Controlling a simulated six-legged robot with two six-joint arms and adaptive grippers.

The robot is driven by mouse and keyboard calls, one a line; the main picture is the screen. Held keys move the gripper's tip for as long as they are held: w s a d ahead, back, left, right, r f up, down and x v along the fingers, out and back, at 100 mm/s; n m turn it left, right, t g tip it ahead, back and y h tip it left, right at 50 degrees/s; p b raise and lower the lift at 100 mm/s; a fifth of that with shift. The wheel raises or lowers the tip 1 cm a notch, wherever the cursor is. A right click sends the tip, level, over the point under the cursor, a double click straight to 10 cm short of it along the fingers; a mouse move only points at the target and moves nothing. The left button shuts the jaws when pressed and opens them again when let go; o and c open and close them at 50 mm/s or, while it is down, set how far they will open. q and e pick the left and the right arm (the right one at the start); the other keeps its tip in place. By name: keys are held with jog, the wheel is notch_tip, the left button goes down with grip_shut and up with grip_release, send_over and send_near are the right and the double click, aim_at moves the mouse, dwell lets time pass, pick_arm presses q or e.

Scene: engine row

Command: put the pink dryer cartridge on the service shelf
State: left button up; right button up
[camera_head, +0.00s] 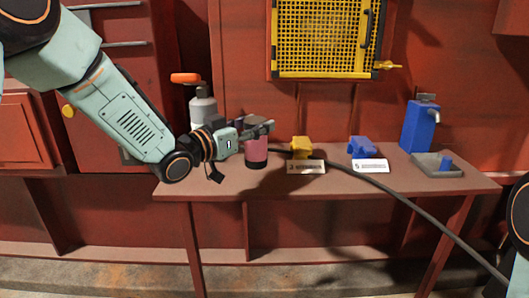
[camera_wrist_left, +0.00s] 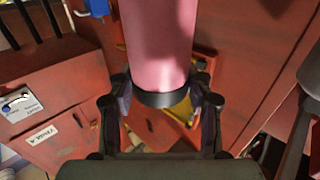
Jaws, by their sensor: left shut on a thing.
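The pink dryer cartridge (camera_head: 256,150) is upright, with a dark top and a black base, over the left part of the brown service shelf (camera_head: 232,184). My left gripper (camera_head: 262,128) is shut on it near its upper end. I cannot tell whether its base touches the shelf or is just above it. In the left wrist view the pink cartridge (camera_wrist_left: 160,45) rises between the fingers of my left gripper (camera_wrist_left: 163,105), with a black band at its near end. My right gripper is not in view.
Yellow (camera_head: 301,146) and blue (camera_head: 362,147) parts with labels, a blue dispenser (camera_head: 420,125) and a grey tray (camera_head: 430,170) are to the right. A dark cable (camera_head: 400,195) crosses the shelf.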

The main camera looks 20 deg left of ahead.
aim_at(248, 147)
pick_arm(q)
jog(key=shift+w+f, duration=0.1)
jog(key=shift+f, duration=0.8)
jog(key=shift+s+d+f+b, duration=0.1)
jog(key=shift+s+f+b, duration=0.15)
jog(key=shift+f+b, duration=0.65)
jog(key=shift+f, duration=0.4)
jog(key=shift+w+f, duration=0.1)
jog(key=shift+w, duration=0.15)
jog(key=shift+s, duration=0.1)
jog(key=shift+s, duration=0.1)
jog(key=o, duration=1.3)
jog(key=shift+f, duration=0.1)
